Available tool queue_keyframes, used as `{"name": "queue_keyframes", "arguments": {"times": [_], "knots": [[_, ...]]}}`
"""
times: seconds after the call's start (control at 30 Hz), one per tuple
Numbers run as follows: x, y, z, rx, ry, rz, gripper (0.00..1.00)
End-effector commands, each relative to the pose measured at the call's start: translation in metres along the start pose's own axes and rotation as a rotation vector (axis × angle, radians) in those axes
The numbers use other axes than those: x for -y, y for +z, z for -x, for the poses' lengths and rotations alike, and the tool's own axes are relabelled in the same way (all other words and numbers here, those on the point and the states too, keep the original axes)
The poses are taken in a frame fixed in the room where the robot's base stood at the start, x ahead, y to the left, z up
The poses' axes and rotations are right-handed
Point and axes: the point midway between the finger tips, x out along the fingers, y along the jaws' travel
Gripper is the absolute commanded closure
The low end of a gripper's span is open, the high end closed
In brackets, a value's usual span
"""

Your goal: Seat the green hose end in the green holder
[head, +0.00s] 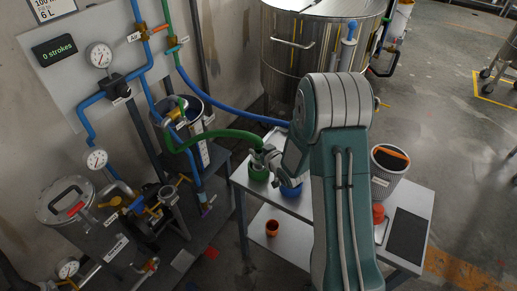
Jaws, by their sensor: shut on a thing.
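The green hose (215,135) runs from the pipework at the left in an arc to my gripper. My gripper (266,155) is shut on the hose end, directly over the green holder (258,173) at the table's left back corner. The hose end (258,155) looks roughly upright. I cannot tell whether it is inside the holder or just above it. My arm covers the right side of the gripper.
A blue holder (291,190) stands close to the right of the green one, partly behind my arm. The table (405,195) also bears a grey bucket (388,172) and a black mat (407,234). An orange cup (272,228) is on the lower shelf. A steel vat (310,45) stands behind.

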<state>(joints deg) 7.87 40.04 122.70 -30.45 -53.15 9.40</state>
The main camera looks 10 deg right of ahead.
Motion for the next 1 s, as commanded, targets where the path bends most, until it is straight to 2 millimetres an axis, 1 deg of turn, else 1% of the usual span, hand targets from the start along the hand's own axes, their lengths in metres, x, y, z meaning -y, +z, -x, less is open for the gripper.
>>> {"name": "queue_keyframes", "arguments": {"times": [0.53,0.77,0.8,0.87,0.9,1.0], "knots": [[0.000,0.011,-0.005,-0.004,0.001,0.001,1.00],[0.000,0.011,-0.005,-0.004,0.001,0.001,1.00],[0.000,0.011,-0.005,-0.004,0.001,0.001,0.49],[0.000,0.011,-0.005,-0.004,0.001,0.001,0.23],[0.000,0.011,-0.005,-0.003,0.001,0.001,0.14],[0.000,0.012,-0.005,-0.002,0.001,0.001,0.14]]}}
